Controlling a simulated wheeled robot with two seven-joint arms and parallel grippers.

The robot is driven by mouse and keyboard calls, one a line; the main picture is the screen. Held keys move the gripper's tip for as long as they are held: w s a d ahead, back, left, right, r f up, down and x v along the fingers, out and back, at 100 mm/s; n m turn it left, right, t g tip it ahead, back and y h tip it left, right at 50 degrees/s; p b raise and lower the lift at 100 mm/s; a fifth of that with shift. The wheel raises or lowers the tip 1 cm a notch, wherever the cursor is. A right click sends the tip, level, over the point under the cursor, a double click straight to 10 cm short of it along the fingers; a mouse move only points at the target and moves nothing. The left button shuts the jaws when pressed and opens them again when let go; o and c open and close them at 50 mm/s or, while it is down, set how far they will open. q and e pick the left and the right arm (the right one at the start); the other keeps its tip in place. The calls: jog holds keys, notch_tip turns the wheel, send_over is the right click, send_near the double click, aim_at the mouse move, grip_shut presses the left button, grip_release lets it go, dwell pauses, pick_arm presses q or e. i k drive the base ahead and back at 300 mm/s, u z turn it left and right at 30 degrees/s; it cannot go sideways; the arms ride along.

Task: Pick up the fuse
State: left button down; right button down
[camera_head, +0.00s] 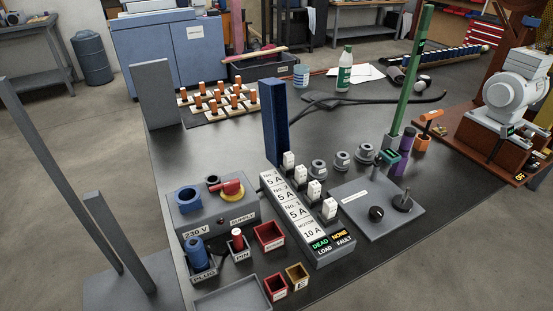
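A fuse board (292,215) stands on the dark bench, with labels for several 5 A ways and a motor 10 A way. Several white fuse carriers stand along its right side: the back one (289,160), the second (301,172), the third (314,190) and the front one (329,208) by the motor label. The board's front panel (333,246) reads DEAD, NONE, LOAD, FAULT. I cannot tell which piece is the task's fuse; no loose fuse is clear. Neither of my grippers is in view.
Small red (269,236) and brown (297,276) bins stand in front. A blue post (275,125) rises behind the board; a grey switch plate (376,208) lies right.

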aim_at(289, 158)
jog(key=u, duration=3.8)
jog(key=k, duration=2.5)
jog(key=z, duration=1.1)
